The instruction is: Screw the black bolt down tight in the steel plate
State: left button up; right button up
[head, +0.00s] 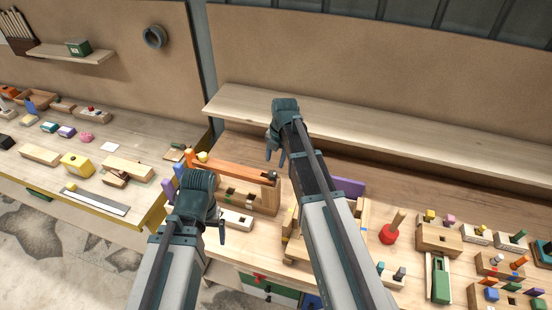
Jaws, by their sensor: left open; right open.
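A small dark piece (273,175), possibly the black bolt, shows at the right end of an orange-brown bar on a wooden frame; its detail is too small to be sure. A pale grey-white block (232,217) with a dark spot lies beside my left gripper; I cannot tell whether it is the steel plate. My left gripper (221,233) is open and empty at the front of the bench, one finger showing and the other hidden by my arm. My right gripper (275,156) is open and empty, pointing down above the bench behind the bar.
The wooden frame (265,198) stands between my grippers. A red knob with a wooden handle (389,234) and several peg blocks crowd the right side. A raised shelf (350,130) runs along the back. A second bench (60,135) with blocks stands left.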

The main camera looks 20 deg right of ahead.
aim_at(273, 173)
jog(key=f+b, duration=0.6)
jog(key=f, duration=0.1)
jog(key=w+a+f+b, duration=0.1)
jog(key=f+b, duration=0.2)
jog(key=shift+f+b, duration=0.4)
grip_shut()
